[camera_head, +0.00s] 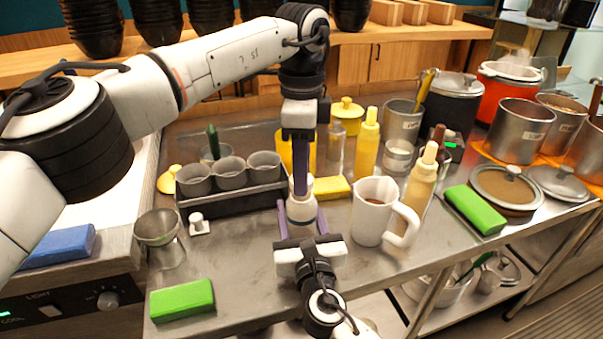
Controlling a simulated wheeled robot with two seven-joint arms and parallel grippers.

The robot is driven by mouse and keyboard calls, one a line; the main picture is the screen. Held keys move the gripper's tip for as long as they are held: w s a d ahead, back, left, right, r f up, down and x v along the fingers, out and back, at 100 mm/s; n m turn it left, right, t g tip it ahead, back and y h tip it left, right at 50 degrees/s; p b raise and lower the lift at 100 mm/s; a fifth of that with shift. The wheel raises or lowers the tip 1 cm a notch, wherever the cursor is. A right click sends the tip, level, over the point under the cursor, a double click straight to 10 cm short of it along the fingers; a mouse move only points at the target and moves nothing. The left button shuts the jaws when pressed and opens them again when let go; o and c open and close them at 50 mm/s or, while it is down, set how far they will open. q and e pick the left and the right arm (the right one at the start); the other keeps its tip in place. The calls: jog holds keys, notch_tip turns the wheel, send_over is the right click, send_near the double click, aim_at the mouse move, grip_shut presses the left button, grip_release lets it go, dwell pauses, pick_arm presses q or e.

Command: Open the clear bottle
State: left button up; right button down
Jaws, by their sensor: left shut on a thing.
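A pale, partly clear bottle (301,209) stands on the steel counter in the middle. My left gripper (301,190) reaches down from above with its purple fingers close together, shut on the bottle's top. My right gripper (303,228) comes from the front edge, its two purple fingers on either side of the bottle's lower part. Whether they press on it I cannot tell. The grippers hide much of the bottle. Another clear bottle (335,148) stands farther back, beside a yellow squeeze bottle (367,145).
A white mug (372,212) stands close to the right of the grippers, with a tan bottle (420,187) beyond. A dark rack (233,203) of grey cups is at the left. Green sponges (182,300) lie on the counter. Bare counter shows at front left.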

pick_arm(q)
jog(key=shift+r, duration=0.25)
jog(key=shift+r, duration=2)
pick_arm(e)
jog(key=c, duration=0.8)
grip_release()
